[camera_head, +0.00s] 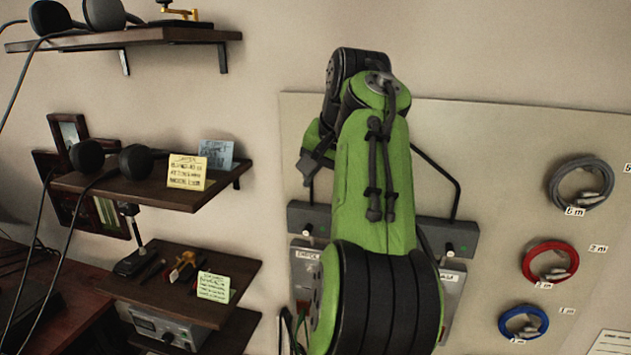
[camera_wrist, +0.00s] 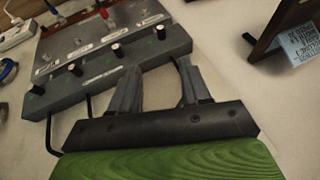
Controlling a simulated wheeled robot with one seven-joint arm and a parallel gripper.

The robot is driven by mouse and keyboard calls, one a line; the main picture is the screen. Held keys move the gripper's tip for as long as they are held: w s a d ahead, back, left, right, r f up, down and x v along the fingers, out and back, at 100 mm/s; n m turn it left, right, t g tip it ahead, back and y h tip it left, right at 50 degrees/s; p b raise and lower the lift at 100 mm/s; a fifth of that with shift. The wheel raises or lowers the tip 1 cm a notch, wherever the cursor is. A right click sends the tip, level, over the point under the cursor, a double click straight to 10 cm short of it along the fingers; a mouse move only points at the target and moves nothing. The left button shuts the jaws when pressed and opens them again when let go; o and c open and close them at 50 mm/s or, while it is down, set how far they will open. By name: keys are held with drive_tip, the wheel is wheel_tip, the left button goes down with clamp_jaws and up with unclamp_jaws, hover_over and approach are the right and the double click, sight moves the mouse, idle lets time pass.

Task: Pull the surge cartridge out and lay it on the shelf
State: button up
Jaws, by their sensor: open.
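A grey panel unit (camera_head: 380,232) is mounted on the wall board, mostly hidden behind my green arm. It holds light-faced cartridges with dark knobs with white tips. The wrist view shows the unit (camera_wrist: 90,62) at upper left, with several such cartridges side by side. Their labels are too small to read, so I cannot tell which is the surge cartridge. My gripper (camera_wrist: 158,88) is open and empty, its two fingers apart near the unit's edge, not around any knob. Dark wooden shelves (camera_head: 211,195) are at left.
The lower shelf (camera_head: 235,268) holds pliers (camera_head: 183,265) and a note. Coiled cables (camera_head: 549,262) hang at right. Black bar handles (camera_head: 440,175) stick out from the unit.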

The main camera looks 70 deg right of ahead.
sight(308, 230)
drive_tip(key=x, duration=1.5)
drive_tip(key=shift+w+f+b, duration=0.1)
drive_tip(key=shift+f+b, duration=0.2)
clamp_jaws()
